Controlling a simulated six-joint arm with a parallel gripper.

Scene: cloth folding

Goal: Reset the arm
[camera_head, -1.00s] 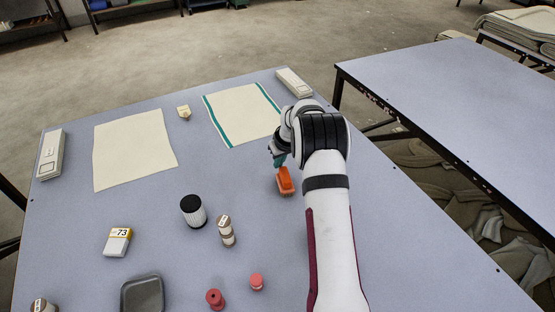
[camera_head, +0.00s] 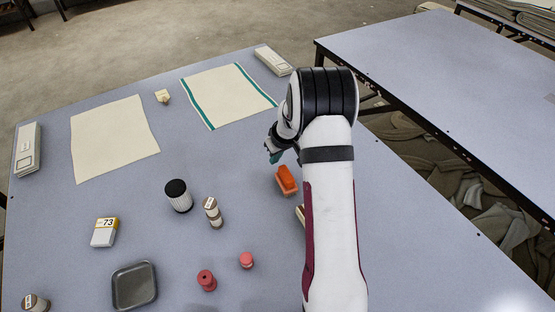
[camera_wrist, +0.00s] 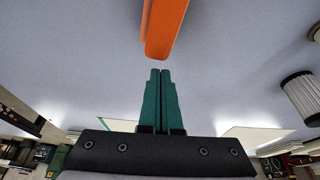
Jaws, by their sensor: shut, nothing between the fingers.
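My arm reaches over the table from the lower right in the head view. My gripper (camera_head: 274,155) is above the table, just up and left of an orange-handled brush (camera_head: 286,180). In the wrist view the teal fingers of my gripper (camera_wrist: 159,75) are pressed together with nothing between them. The orange brush (camera_wrist: 163,28) lies beyond the fingertips there, apart from them. A plain cream cloth (camera_head: 114,138) lies flat on the left of the table. A cream cloth with teal stripes (camera_head: 228,92) lies flat at the back.
On the table (camera_head: 60,225) stand a black-capped cylinder (camera_head: 178,196), a brown-white spool (camera_head: 212,211), a box marked 73 (camera_head: 104,232), a grey tray (camera_head: 134,287) and two red spools (camera_head: 206,280). Long boxes lie at the left (camera_head: 28,150) and back (camera_head: 272,61). Another table (camera_head: 440,80) stands right.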

